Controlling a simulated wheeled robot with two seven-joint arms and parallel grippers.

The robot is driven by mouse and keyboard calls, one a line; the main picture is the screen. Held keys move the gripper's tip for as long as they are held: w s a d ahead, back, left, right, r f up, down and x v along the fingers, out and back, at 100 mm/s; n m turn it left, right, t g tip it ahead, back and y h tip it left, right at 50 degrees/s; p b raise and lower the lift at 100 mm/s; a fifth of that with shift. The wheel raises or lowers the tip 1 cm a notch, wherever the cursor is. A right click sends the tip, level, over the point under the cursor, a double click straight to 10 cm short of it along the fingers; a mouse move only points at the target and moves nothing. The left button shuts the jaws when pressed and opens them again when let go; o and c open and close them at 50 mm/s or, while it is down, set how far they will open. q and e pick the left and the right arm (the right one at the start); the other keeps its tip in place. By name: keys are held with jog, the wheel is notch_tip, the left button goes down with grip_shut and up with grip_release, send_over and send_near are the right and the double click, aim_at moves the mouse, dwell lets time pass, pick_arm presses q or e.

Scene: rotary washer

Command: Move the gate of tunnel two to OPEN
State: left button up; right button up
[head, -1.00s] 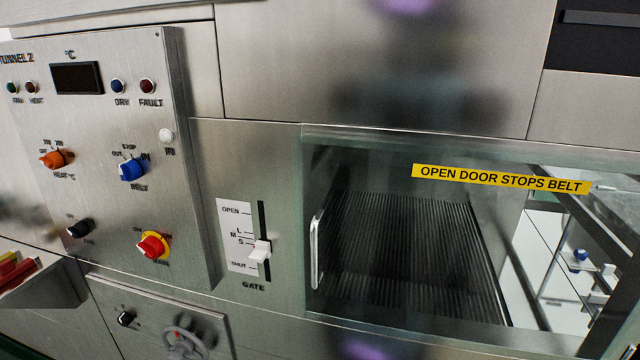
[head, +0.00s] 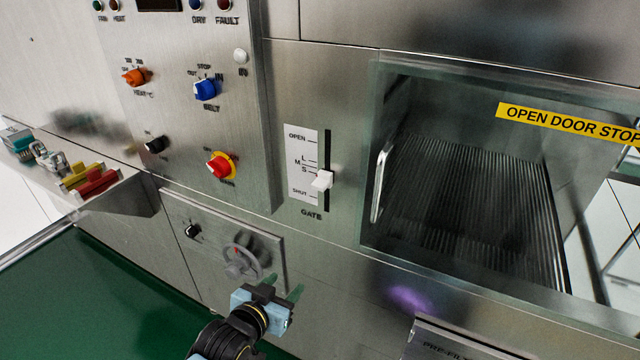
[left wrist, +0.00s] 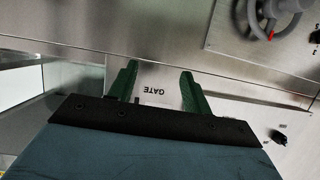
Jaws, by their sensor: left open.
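The gate lever of tunnel two is a white knob (head: 322,180) on a dark vertical slot. It sits between the S and SHUT marks, near S. The white scale plate (head: 301,160) beside it reads OPEN at the top and SHUT at the bottom. My left gripper (head: 284,288) is below and left of the lever, in front of the lower panel, with green fingers apart and nothing between them. In the left wrist view my left gripper (left wrist: 158,82) is open, with the GATE label (left wrist: 160,91) showing upside down between its fingers. My right gripper is not in view.
A grey handwheel (head: 240,258) on a lower panel is close to my left gripper. The glass door's handle (head: 380,185) is right of the slot. Control knobs, including a red one (head: 219,165), are up left. A tray (head: 122,196) juts out at left.

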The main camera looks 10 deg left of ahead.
aim_at(317, 187)
pick_arm(q)
notch_tip(317, 187, up, 19)
jog(key=d+t+h, duration=0.2)
jog(key=t, duration=0.2)
jog(key=shift+m, duration=0.3)
jog(key=x, duration=1.3)
jog(key=shift+b, duration=0.3)
grip_shut()
